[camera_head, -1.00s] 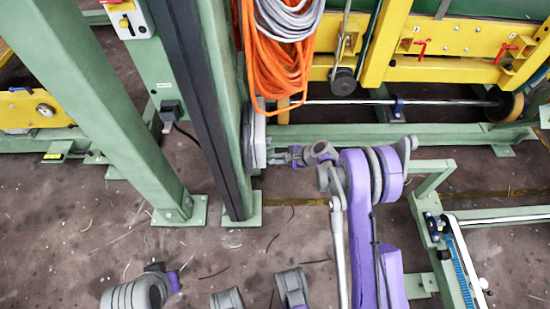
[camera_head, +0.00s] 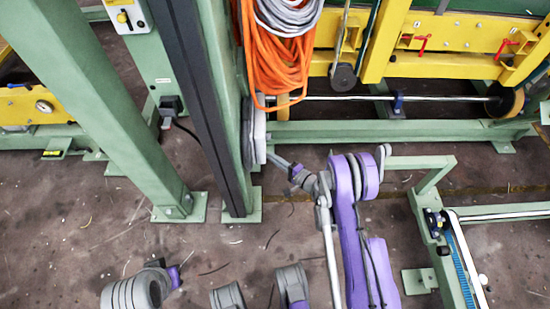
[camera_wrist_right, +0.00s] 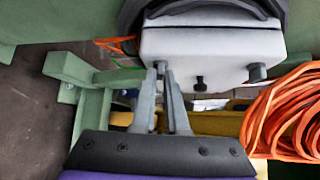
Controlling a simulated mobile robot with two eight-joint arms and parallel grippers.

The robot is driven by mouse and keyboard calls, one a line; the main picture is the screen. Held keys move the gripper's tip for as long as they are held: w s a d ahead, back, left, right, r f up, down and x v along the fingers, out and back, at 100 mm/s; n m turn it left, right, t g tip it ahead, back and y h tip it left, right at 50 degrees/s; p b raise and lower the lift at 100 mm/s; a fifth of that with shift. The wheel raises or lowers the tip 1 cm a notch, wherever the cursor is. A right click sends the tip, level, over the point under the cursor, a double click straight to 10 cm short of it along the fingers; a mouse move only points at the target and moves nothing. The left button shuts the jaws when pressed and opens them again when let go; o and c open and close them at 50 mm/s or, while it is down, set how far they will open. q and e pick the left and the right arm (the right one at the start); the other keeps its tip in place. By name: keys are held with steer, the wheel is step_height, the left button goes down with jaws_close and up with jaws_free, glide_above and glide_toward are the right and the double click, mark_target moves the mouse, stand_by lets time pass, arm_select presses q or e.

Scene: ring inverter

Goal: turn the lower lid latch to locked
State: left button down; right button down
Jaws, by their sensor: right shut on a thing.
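The pale box with its lid (camera_wrist_right: 210,50) fills the upper middle of the right wrist view. In the head view the box (camera_head: 260,135) shows edge-on beside the green post. The lower lid latch (camera_wrist_right: 160,66) is a small grey knob at the lid's left edge in the wrist view, mostly hidden by the fingertips. My right gripper (camera_wrist_right: 164,72) is shut on this latch; in the head view the gripper (camera_head: 272,160) reaches the box from the right. A similar grey latch (camera_wrist_right: 257,72) sits at the lid's other side.
A coiled orange cable (camera_head: 275,60) hangs above the box and shows close by on the right of the wrist view (camera_wrist_right: 295,115). A green post (camera_head: 215,100) stands left of the box. A low green frame (camera_head: 430,180) stands at the right.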

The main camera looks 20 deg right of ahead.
steer(key=shift+f+n+t, duration=0.15)
steer(key=shift+n+t, duration=0.45)
steer(key=shift+a+y, duration=0.1)
steer(key=shift+y, duration=0.2)
steer(key=c, duration=0.9)
jaws_free()
steer(key=shift+c, duration=0.2)
